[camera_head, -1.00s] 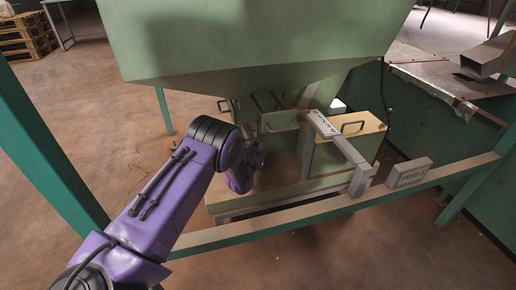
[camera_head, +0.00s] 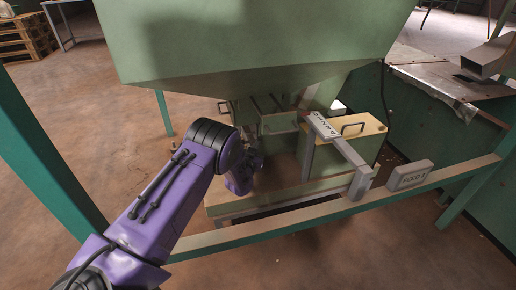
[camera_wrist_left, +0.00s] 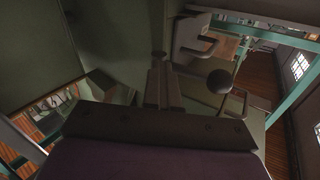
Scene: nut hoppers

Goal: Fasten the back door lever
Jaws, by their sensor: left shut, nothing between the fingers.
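My left gripper (camera_wrist_left: 158,85) is shut and empty in the wrist view, its fingers pointing away from the camera. A dark round knob (camera_wrist_left: 220,82) is just right of the fingers, apart from them in the picture; it looks like a lever's end, but I cannot tell which door it belongs to. A grey plate with a looped handle (camera_wrist_left: 195,40) is above the knob. In the head view, my left arm reaches under the green hopper (camera_head: 250,45), and its fingers are hidden or too small to make out. The back door lever is not clearly identifiable there. My right gripper is not in view.
A yellow-topped box (camera_head: 365,130) with a handle stands under the hopper, with a labelled grey bar (camera_head: 340,146) before it. A frame rail (camera_head: 300,212) with a FEED-1 block (camera_head: 409,175) crosses in front. Green posts (camera_head: 45,150) stand at the sides.

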